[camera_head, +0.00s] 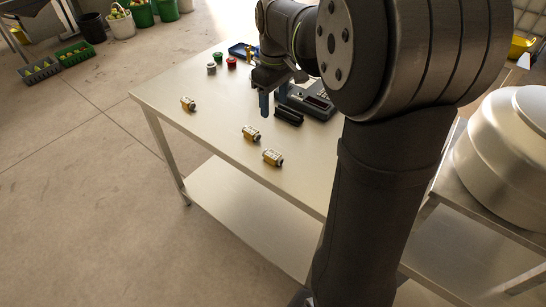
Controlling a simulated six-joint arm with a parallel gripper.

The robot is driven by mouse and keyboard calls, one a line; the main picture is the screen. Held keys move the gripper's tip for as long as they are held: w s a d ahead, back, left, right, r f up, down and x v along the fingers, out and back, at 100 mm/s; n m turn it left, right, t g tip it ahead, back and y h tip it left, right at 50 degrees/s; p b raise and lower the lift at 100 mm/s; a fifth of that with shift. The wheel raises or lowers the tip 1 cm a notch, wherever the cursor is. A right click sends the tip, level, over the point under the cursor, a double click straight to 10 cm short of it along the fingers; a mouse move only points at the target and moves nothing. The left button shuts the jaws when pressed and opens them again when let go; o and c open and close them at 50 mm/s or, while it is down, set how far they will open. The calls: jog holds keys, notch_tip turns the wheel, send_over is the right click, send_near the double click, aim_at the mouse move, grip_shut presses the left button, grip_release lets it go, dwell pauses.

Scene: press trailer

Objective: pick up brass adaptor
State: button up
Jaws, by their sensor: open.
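Three small brass-coloured fittings lie apart on the table (205,140). One brass adaptor (188,104) is at the left, a second brass fitting (251,133) is in the middle, and a third brass fitting (273,158) is nearest the front edge. I cannot tell which of them differ. My gripper (273,105) points down with its blue fingers apart, above and behind the middle fitting. It is open and appears empty. My arm hides part of the table on the right.
A black device (318,98) and a dark block (289,116) stand right of my gripper. Small red (231,62) and green (219,57) items and a blue tray (238,49) are at the back. A large metal vessel (505,150) stands at right. The table's left part is mostly clear.

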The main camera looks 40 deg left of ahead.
jog(key=s, duration=0.1)
send_over(273, 154)
jog(key=f, duration=1.2)
jog(key=shift+s+a+f, duration=0.2)
jog(key=shift+w+d+f, duration=0.1)
jog(key=shift+f, duration=1.25)
jog(key=shift+w+d+f, duration=0.1)
jog(key=shift+f, duration=1.2)
jog(key=c, duration=1.2)
